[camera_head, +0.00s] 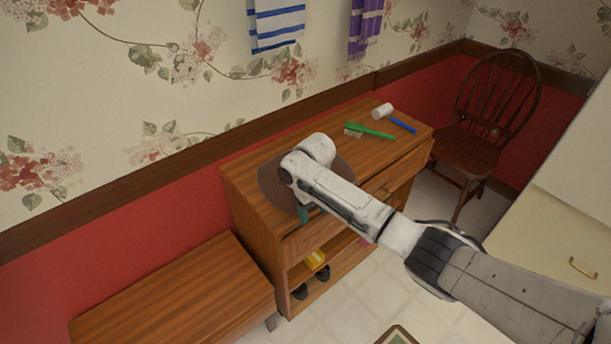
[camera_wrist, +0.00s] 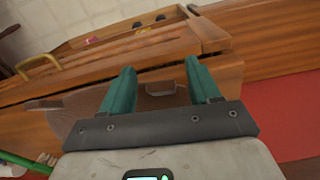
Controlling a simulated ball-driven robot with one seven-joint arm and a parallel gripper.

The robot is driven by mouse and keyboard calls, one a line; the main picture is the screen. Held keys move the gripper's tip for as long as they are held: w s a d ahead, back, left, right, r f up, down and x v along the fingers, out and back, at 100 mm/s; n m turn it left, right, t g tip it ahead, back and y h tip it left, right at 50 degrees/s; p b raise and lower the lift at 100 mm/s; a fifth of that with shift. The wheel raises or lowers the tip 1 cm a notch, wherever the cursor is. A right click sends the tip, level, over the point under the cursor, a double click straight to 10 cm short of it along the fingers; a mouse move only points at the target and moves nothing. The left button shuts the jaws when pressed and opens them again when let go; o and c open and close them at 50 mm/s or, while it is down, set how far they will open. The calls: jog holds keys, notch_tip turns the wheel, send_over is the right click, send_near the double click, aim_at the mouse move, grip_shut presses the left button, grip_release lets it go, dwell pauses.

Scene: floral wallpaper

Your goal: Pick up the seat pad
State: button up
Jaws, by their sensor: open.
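The seat pad looks to be the round, flat brown disc (camera_head: 272,188) on top of the wooden cabinet (camera_head: 240,178), partly hidden under my wrist. In the wrist view its brown surface (camera_wrist: 75,112) lies below and between my fingers. A small dark tab (camera_wrist: 160,88) shows between the fingertips, near the pad's edge. My gripper (camera_wrist: 160,72) has two green fingers spread apart, with nothing held between them. In the head view only a bit of a green finger (camera_head: 304,213) shows, at the pad's front edge. I cannot tell whether the fingers touch the pad.
A green brush (camera_head: 372,132) and a blue-handled mallet with a white head (camera_head: 384,112) lie farther right on the cabinet. A low wooden bench (camera_head: 175,300) stands at the left. Shelves below hold a yellow item (camera_head: 315,259) and dark shoes. A wooden chair (camera_head: 470,150) stands behind right.

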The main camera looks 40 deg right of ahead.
grip_shut()
dwell(0.6)
jog(key=shift+r, duration=0.15)
